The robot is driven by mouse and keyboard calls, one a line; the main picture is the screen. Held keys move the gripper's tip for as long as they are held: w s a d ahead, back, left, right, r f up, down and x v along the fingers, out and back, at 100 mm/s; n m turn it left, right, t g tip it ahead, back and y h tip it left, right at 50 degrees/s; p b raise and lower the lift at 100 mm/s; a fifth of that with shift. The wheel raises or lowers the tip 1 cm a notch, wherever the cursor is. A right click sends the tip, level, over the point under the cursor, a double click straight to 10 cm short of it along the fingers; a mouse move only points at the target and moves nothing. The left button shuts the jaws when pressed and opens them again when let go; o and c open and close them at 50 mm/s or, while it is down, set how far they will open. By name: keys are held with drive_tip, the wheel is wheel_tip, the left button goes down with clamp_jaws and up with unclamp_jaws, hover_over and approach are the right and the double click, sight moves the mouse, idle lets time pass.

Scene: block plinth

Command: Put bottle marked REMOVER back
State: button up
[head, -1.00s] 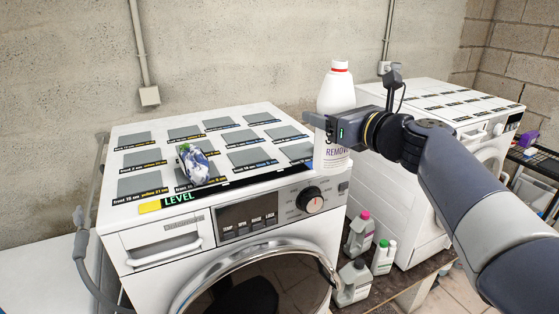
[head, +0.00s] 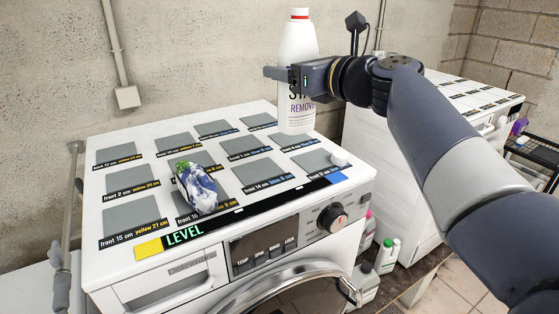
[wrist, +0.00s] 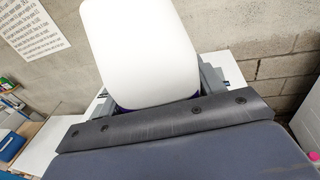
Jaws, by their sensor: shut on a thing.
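A white bottle (head: 298,52) with a red-banded cap and a label reading REMOVER is upright in my gripper (head: 284,75). My gripper is shut on it from the right, around its middle. In the head view the bottle's base overlaps the back right part of the washing machine's top (head: 87,217); I cannot tell whether it touches. Part of the label is hidden behind the gripper. In the wrist view the bottle's white body (wrist: 140,50) fills the space between the jaws.
Grey pads with printed position labels cover the washer top. A blue, white and green patterned object (head: 196,187) lies on a front pad. A small white item (head: 340,158) sits at the right edge. Several bottles (head: 388,255) stand below right.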

wheel_tip(320, 180, down, 10)
drive_tip(key=shift+r+b, duration=0.15)
drive_tip(key=shift+b, duration=0.65)
drive_tip(key=shift+f+b, duration=0.4)
drive_tip(key=shift+f, duration=0.05)
drive_tip(key=o, duration=1.2)
drive_tip(key=shift+r, duration=0.1)
drive_tip(key=shift+r+p, duration=0.25)
drive_tip(key=shift+p, duration=0.05)
drive_tip(key=shift+s+d+r, duration=0.2)
drive_tip(key=b+v, duration=0.2)
drive_tip(key=v, duration=0.9)
drive_tip(key=shift+s+d, duration=0.2)
drive_tip(key=shift+d, duration=0.05)
